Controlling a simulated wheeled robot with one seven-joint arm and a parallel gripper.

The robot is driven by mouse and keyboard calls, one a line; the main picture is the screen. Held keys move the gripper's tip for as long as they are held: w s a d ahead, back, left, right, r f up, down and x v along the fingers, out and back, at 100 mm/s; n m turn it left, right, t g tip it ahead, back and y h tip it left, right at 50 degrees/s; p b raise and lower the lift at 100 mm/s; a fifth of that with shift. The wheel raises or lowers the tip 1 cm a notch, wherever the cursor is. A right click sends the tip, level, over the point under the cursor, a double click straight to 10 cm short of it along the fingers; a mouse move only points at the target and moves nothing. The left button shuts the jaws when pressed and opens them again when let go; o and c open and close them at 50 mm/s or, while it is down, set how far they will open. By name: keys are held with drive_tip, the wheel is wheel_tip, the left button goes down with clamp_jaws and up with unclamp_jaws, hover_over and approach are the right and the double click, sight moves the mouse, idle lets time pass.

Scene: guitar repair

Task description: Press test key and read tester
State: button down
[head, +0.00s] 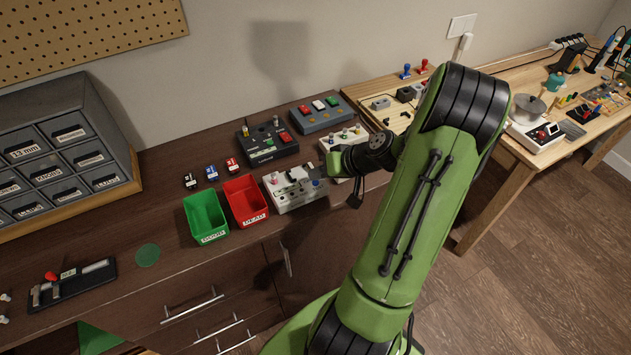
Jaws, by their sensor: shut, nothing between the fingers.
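A pale grey tester box (293,203) with small knobs and parts on its top stands near the front edge of the dark workbench. My gripper (318,182) comes in from the right and is low over the right part of this box. It is shut and holds nothing. The fingertips are small in view, and I cannot tell whether they touch a key. My wrist covers part of the area just right of the box. I cannot make out a reading on the tester.
A green bin (206,216) and a red bin (245,200) stand left of the tester. Small labelled parts (211,173) lie behind them. Black (268,145) and blue-grey (322,114) control boxes stand behind the tester. A drawer cabinet (62,150) is at left. The bench around the green disc (148,255) is clear.

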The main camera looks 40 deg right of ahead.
sight(319, 185)
drive_tip(key=shift+f+b, duration=0.4)
idle(0.3)
drive_tip(key=shift+r+p, duration=0.6)
drive_tip(key=shift+r, duration=0.25)
wheel_tip(319, 185, up, 5)
drive_tip(key=p, duration=0.3)
drive_tip(key=shift+p, duration=0.4)
idle(0.5)
